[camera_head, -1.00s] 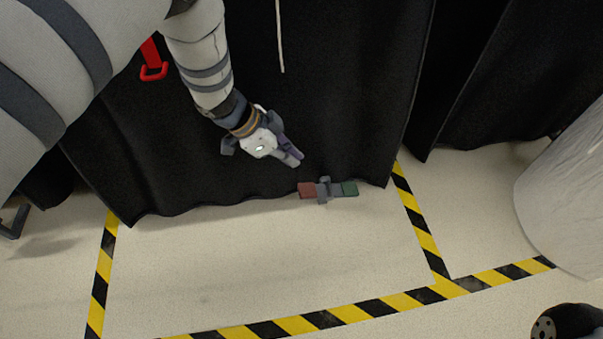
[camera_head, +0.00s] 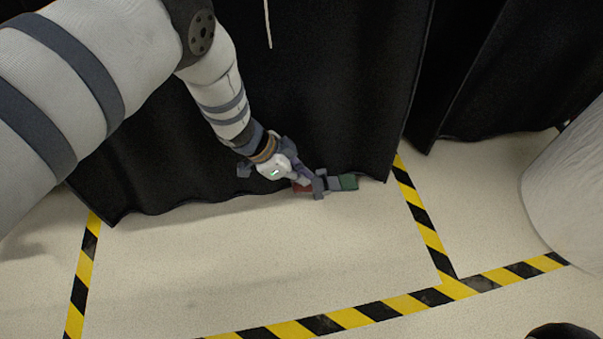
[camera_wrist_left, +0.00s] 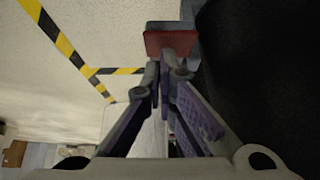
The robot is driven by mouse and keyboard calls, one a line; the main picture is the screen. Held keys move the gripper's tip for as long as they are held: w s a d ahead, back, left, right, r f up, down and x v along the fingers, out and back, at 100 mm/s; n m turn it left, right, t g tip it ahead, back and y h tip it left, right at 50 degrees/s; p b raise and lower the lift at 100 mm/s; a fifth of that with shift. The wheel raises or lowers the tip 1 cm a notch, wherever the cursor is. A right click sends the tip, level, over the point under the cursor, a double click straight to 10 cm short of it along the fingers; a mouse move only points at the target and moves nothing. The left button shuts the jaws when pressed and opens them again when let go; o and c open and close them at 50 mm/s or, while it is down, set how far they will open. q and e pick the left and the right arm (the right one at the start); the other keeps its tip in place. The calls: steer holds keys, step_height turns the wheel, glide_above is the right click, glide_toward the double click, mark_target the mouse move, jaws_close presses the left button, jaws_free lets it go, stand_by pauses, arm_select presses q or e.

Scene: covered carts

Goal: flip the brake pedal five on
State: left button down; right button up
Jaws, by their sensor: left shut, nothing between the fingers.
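The brake pedal lies low at the bottom edge of the black cover. In the left wrist view the red end (camera_wrist_left: 170,43) shows just beyond the fingertips. The left gripper's fingers (camera_wrist_left: 161,78) are together with nothing between them. I cannot tell whether they touch the pedal. My right gripper is not in view.
The black curtain-like cover (camera_head: 310,90) hangs behind the pedal. Yellow-black tape (camera_head: 350,312) marks the pale floor (camera_head: 260,260), which is clear in front.

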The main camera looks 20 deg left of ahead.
mark_target(293, 189)
arm_select(q)
steer(key=shift+s+a+f+h, duration=0.2)
steer(key=shift+f+h, duration=0.05)
steer(key=shift+h, duration=0.05)
steer(key=shift+a+f+t, duration=0.1)
steer(key=shift+t, duration=0.2)
steer(key=shift+s+f, duration=0.1)
steer(key=shift+s+a+f+t+h, duration=0.2)
steer(key=shift+a+f+t+h, duration=0.3)
steer(key=shift+h, duration=0.4)
steer(key=shift+s+a+f+b, duration=0.1)
steer(key=shift+s+f+b, duration=0.05)
steer(key=shift+f+b, duration=0.3)
steer(key=shift+s+a+f+b, duration=0.1)
steer(key=shift+f+b, duration=0.1)
steer(key=shift+f, duration=0.3)
